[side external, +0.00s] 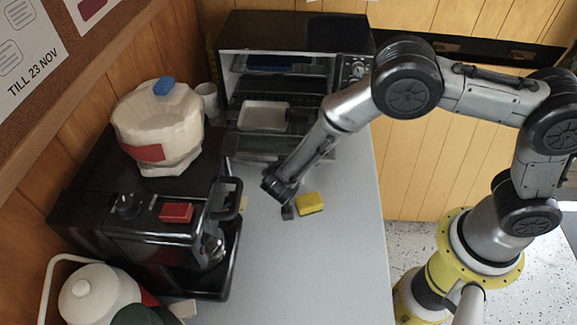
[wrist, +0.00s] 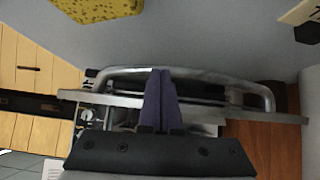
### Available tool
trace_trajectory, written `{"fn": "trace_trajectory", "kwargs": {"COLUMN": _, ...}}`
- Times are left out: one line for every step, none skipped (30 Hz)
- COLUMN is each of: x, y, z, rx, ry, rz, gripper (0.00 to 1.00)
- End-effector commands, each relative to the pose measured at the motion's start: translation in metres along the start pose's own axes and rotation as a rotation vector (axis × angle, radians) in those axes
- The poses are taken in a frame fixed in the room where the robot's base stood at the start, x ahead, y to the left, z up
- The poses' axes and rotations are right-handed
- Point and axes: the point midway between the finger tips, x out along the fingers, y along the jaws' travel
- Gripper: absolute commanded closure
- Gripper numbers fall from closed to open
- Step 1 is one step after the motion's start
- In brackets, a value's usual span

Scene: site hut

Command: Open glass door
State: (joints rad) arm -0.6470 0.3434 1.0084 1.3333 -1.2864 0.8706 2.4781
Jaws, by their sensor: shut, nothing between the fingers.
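The glass door (side external: 268,157) belongs to the black toaster oven (side external: 290,30) at the back of the counter. It appears tipped partly down, but its exact angle is hard to tell. In the wrist view its silver bar handle (wrist: 215,75) runs across the middle, on the counter side of the door's edge. My gripper (side external: 288,212) is shut and empty, low in front of the oven. In the wrist view my gripper's fingers (wrist: 160,72) overlap the handle; whether they touch it is unclear. A white tray (side external: 263,116) shows inside the oven.
The counter (side external: 335,265) is clear toward the front right.

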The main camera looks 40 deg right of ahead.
Motion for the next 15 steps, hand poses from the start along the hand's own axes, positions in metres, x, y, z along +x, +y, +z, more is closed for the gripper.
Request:
{"fn": "trace_trajectory", "kwargs": {"x": 0.0, "y": 0.0, "z": 0.0, "rx": 0.0, "ry": 0.0, "rz": 0.0, "gripper": 1.0}}
{"fn": "trace_trajectory", "kwargs": {"x": 0.0, "y": 0.0, "z": 0.0, "rx": 0.0, "ry": 0.0, "rz": 0.0, "gripper": 1.0}}
{"fn": "trace_trajectory", "kwargs": {"x": -0.001, "y": 0.0, "z": 0.001, "rx": 0.0, "ry": 0.0, "rz": 0.0, "gripper": 1.0}}
{"fn": "trace_trajectory", "kwargs": {"x": -0.002, "y": 0.0, "z": 0.003, "rx": -0.001, "ry": 0.0, "rz": -0.001, "gripper": 1.0}}
{"fn": "trace_trajectory", "kwargs": {"x": -0.004, "y": -0.001, "z": 0.004, "rx": -0.001, "ry": 0.0, "rz": -0.001, "gripper": 1.0}}
{"fn": "trace_trajectory", "kwargs": {"x": -0.007, "y": -0.001, "z": 0.007, "rx": -0.001, "ry": -0.001, "rz": -0.002, "gripper": 1.0}}
{"fn": "trace_trajectory", "kwargs": {"x": -0.009, "y": -0.001, "z": 0.01, "rx": -0.001, "ry": 0.0, "rz": -0.002, "gripper": 1.0}}
{"fn": "trace_trajectory", "kwargs": {"x": -0.012, "y": -0.002, "z": 0.014, "rx": -0.002, "ry": 0.0, "rz": -0.003, "gripper": 1.0}}
{"fn": "trace_trajectory", "kwargs": {"x": -0.017, "y": -0.002, "z": 0.019, "rx": -0.003, "ry": 0.001, "rz": -0.003, "gripper": 1.0}}
{"fn": "trace_trajectory", "kwargs": {"x": -0.021, "y": -0.002, "z": 0.023, "rx": -0.003, "ry": 0.0, "rz": -0.003, "gripper": 1.0}}
{"fn": "trace_trajectory", "kwargs": {"x": -0.025, "y": -0.002, "z": 0.028, "rx": -0.004, "ry": 0.0, "rz": -0.004, "gripper": 1.0}}
{"fn": "trace_trajectory", "kwargs": {"x": -0.03, "y": -0.003, "z": 0.034, "rx": -0.004, "ry": 0.0, "rz": -0.004, "gripper": 1.0}}
{"fn": "trace_trajectory", "kwargs": {"x": -0.034, "y": -0.003, "z": 0.038, "rx": -0.004, "ry": 0.0, "rz": -0.004, "gripper": 1.0}}
{"fn": "trace_trajectory", "kwargs": {"x": -0.037, "y": -0.003, "z": 0.042, "rx": -0.004, "ry": 0.001, "rz": -0.004, "gripper": 1.0}}
{"fn": "trace_trajectory", "kwargs": {"x": -0.042, "y": -0.003, "z": 0.048, "rx": -0.003, "ry": 0.0, "rz": -0.003, "gripper": 1.0}}
